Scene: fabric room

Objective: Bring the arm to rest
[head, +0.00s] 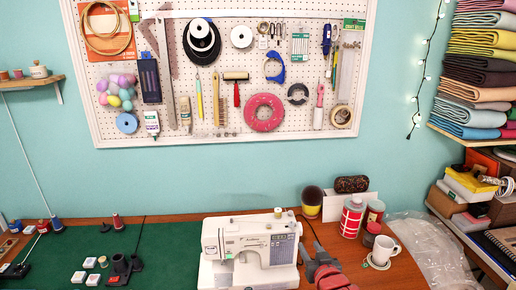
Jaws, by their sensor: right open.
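My right gripper (322,262) shows at the bottom edge of the head view, just right of the white sewing machine (250,250). It is dull red and grey, its jaws are open, and I see nothing held between them. It is over the wooden table top, and the rest of that arm is cut off by the lower edge. My left gripper is not in view.
A white mug (382,250), a red-and-white can (352,217) and other containers stand right of my right gripper. A green mat (165,250) with small spools lies left. A pegboard (225,140) hangs behind. Shelves of folded fabric (480,60) stand at right.

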